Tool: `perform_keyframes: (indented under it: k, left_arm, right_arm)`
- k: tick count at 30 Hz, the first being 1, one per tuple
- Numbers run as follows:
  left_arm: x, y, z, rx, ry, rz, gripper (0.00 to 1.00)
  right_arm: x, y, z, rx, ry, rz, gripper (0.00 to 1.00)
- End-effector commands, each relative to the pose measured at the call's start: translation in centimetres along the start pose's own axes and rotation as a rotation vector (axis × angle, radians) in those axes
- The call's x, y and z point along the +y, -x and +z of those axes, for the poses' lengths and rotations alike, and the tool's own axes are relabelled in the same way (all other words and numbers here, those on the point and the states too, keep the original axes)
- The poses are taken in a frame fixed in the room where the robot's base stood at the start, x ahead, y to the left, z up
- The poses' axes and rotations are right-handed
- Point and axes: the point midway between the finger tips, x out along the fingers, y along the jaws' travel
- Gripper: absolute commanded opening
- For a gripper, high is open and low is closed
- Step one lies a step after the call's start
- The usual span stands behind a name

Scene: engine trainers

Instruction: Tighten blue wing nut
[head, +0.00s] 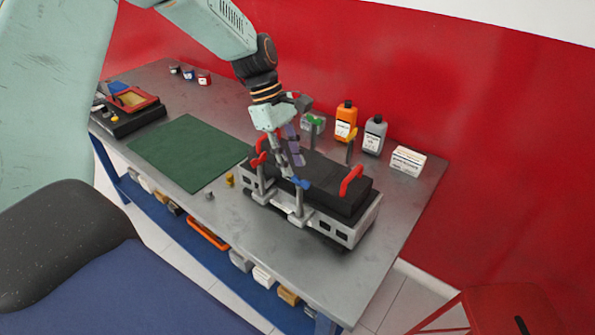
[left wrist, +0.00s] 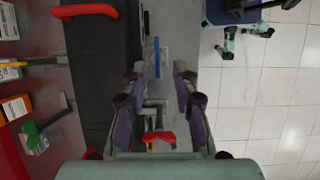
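The blue wing nut (head: 301,183) sits on top of a grey post at the near long side of the engine trainer (head: 339,233), a grey block with a black top. In the left wrist view the blue wing nut (left wrist: 156,57) shows as a narrow blue bar just beyond my fingertips, in line with the gap. My left gripper (head: 297,161) points down above the trainer, a little behind the nut in the head view. In the left wrist view its fingers (left wrist: 160,77) are apart with nothing between the tips. My right gripper is not in view.
A red wing nut (head: 261,159), a red handle (head: 351,180), a green wing nut (head: 315,120) and a yellow one (head: 350,152) stand around the trainer. An orange bottle (head: 345,124), grey bottle (head: 374,136) and white box (head: 407,161) are behind. The green mat (head: 190,153) is clear.

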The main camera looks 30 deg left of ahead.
Motion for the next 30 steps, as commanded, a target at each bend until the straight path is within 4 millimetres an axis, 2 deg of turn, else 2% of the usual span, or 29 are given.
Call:
perform_keyframes:
  k: [3,7,18,28,30]
  left_arm:
    - [0.0,-1.9,0.0,0.001,-0.002,-0.003,0.28]
    - [0.2,-3.1,0.1,0.002,-0.004,-0.002,0.28]
    - [0.4,-3.6,0.1,0.002,-0.005,0.001,0.28]
    - [0.5,-3.6,0.1,0.002,-0.004,0.003,0.00]
    - [0.4,-3.6,0.1,0.001,-0.004,0.002,0.00]
  right_arm:
    - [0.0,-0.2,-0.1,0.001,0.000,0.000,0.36]
    - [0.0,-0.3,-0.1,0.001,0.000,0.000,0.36]
    - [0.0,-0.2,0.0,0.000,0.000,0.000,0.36]
    - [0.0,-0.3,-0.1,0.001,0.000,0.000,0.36]
    - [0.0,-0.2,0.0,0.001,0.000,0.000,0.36]
